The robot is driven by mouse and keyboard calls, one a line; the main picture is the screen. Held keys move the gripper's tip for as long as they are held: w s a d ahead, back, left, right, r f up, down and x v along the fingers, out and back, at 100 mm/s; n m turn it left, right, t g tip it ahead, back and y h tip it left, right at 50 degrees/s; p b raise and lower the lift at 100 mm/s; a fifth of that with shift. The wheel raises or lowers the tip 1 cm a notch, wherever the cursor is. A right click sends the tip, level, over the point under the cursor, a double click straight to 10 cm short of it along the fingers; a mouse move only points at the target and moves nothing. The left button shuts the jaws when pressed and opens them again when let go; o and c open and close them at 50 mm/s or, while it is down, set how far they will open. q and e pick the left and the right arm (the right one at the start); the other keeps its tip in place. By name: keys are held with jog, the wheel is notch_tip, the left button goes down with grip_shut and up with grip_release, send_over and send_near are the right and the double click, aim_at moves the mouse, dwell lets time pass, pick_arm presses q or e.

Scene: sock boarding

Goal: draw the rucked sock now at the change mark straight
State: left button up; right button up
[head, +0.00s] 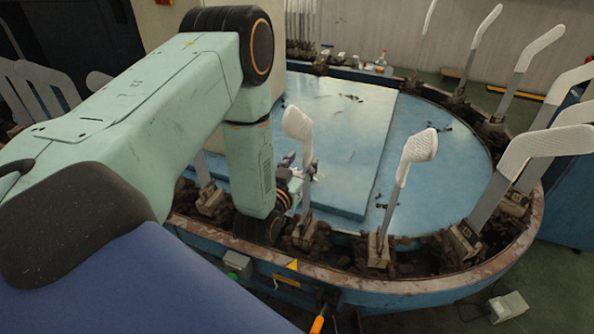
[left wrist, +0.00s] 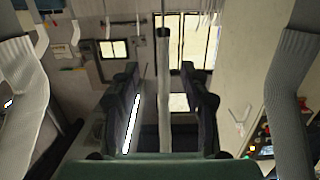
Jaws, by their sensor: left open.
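A white sock (head: 298,124) sits bunched on the upper end of an upright grey board, above a yellow triangle mark (head: 292,265) on the track's rim. The bare grey board (head: 306,192) shows below it. My left gripper (head: 303,174) is at the board's height below the sock, partly hidden behind my own arm. In the left wrist view its two dark fingers (left wrist: 164,85) stand apart, with a grey upright board (left wrist: 164,125) between them. I cannot tell whether they touch it. My right gripper is not in view.
A neighbouring board to the right carries another white sock (head: 417,146), bunched at the top. Several more sock boards stand round the oval track (head: 440,287). Its blue middle (head: 335,125) is mostly bare. Large ribbed socks (left wrist: 297,85) flank the gripper in the wrist view.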

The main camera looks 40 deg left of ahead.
aim_at(301, 158)
pick_arm(q)
jog(key=shift+w+a+f, duration=0.15)
jog(key=shift+w, duration=0.3)
jog(key=shift+w+a+f+b, duration=0.2)
jog(key=shift+w+a+b, duration=0.45)
jog(key=shift+w, duration=0.25)
jog(key=shift+b+x, duration=0.3)
jog(key=shift+x, duration=0.7)
jog(key=shift+w+d+r, duration=0.1)
jog(key=shift+d, duration=0.25)
jog(key=shift+c, duration=1.2)
jog(key=shift+a, duration=0.2)
grip_shut()
jog(key=shift+d, duration=0.15)
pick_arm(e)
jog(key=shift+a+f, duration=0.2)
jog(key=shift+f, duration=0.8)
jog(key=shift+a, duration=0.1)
